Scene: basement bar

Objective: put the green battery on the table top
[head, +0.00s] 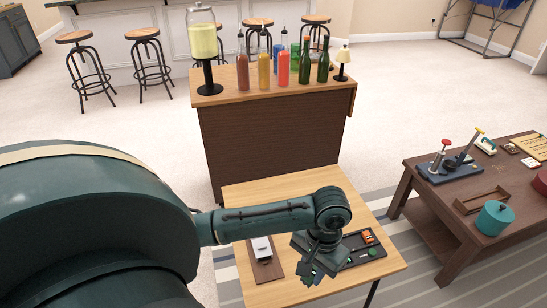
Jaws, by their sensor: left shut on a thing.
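The light wood table top (255,192) stands in front of me. My left gripper (311,279) points down over its front middle, shut on a small green thing that is mostly hidden by the fingers; it looks like the green battery (307,282). I cannot tell whether it touches the table. A black tray (352,262) lies just right of the gripper, with an orange item (367,236) and a small green item (372,252) in it. My right gripper is not in view.
A grey-white device on a brown board (262,250) lies left of the gripper. Behind stands a bar counter (270,135) with several bottles, a drink dispenser (203,42) and a small lamp. A low table (440,190) with tools and a teal pot (494,218) is at right. The table top's back part is clear.

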